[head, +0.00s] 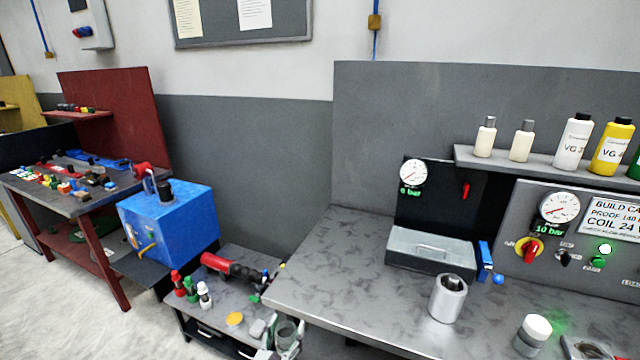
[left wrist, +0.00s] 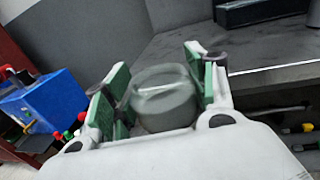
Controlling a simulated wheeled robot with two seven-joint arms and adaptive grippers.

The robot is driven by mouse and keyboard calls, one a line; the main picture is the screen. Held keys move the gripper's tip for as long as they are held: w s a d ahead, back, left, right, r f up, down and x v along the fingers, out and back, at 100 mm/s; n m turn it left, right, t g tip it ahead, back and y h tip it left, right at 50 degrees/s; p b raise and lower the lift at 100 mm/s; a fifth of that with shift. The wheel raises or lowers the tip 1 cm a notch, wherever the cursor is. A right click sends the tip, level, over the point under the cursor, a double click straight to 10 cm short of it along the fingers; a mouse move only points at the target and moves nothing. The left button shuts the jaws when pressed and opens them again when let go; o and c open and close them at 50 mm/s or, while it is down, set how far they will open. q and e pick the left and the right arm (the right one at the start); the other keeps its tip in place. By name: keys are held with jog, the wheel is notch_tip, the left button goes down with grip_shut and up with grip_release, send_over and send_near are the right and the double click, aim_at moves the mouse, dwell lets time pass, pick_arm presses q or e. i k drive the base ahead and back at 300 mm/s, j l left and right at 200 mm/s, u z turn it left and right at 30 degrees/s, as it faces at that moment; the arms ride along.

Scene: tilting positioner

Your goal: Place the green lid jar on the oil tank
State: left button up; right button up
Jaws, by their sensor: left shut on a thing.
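My left gripper (head: 282,345) is at the bottom of the head view, in front of the low cart and left of the grey bench. In the left wrist view its green-padded fingers (left wrist: 160,88) are shut on a round grey-green, glassy jar (left wrist: 165,103). The jar also shows in the head view (head: 287,330); its lid colour is hard to tell. The blue oil tank (head: 172,225), a box with a black cap and a red part on top, stands left of the jar, apart from it. It also shows at the left of the left wrist view (left wrist: 50,103). My right gripper is not seen.
The low cart (head: 255,302) holds red, green and white small bottles, a red-and-black tool (head: 235,270) and a yellow disc (head: 235,318). The grey bench (head: 345,270) bears a metal box (head: 430,250) and a metal cylinder (head: 447,300). A red workbench (head: 110,200) is at left.

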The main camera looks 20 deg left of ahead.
aim_at(148, 275)
jog(key=i+j, duration=0.15)
jog(key=j, duration=0.45)
jog(key=i+j+u, duration=0.1)
jog(key=j, duration=0.5)
jog(key=i+j, duration=0.15)
jog(key=j, duration=0.4)
jog(key=i+j+u, duration=0.1)
jog(key=j, duration=0.5)
jog(key=i+j, duration=0.25)
jog(key=j, duration=0.3)
jog(key=i+j+u, duration=0.1)
jog(key=j, duration=0.5)
jog(key=i+j, duration=0.25)
jog(key=j, duration=0.3)
jog(key=i+j+u, duration=0.1)
jog(key=j, duration=0.45)
jog(key=i, duration=0.1)
